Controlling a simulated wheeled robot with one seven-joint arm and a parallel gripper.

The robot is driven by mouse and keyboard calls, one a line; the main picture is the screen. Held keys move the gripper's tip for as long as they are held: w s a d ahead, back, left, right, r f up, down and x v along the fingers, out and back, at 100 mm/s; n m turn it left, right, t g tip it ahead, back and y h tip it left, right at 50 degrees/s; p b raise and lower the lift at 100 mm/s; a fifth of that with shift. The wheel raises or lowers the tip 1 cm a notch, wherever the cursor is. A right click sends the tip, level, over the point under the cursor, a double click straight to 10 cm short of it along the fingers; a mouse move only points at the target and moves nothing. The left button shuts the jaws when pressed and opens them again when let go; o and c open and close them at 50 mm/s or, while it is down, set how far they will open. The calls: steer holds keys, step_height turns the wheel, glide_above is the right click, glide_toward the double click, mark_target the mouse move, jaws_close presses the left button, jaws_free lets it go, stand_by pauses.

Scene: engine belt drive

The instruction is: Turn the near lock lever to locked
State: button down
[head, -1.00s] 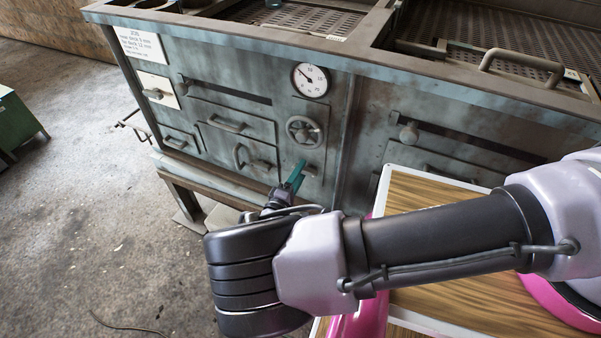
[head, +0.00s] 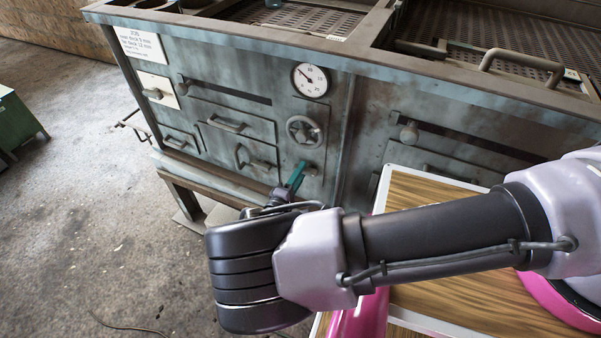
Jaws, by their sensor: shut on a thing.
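A small grey lock lever (head: 312,170) sits low on the machine's front panel, below the handwheel. My gripper (head: 298,172) has teal fingertips and reaches the panel at this lever. Its jaws are shut on the lever, which the fingers largely hide, so I cannot tell its exact angle. My dark wrist and pale forearm fill the lower middle of the head view.
A handwheel (head: 304,131) and a round gauge (head: 310,80) are above the lever. A drawer handle (head: 226,125) and a knob (head: 409,133) stick out nearby. The floor at left is mostly clear.

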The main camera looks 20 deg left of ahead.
steer(key=shift+d+f+n, duration=0.1)
steer(key=shift+d+n, duration=0.05)
steer(key=shift+n, duration=2.6)
steer(key=shift+d+f+n, duration=0.1)
steer(key=shift+f+n, duration=0.05)
steer(key=shift+n, duration=2.55)
steer(key=shift+d+f+n, duration=0.1)
steer(key=shift+d+n, duration=0.05)
steer(key=shift+n, duration=2.9)
steer(key=c, duration=0.7)
jaws_free()
steer(key=s, duration=0.7)
steer(key=s+a, duration=0.1)
steer(key=s, duration=0.3)
steer(key=shift+w, duration=0.1)
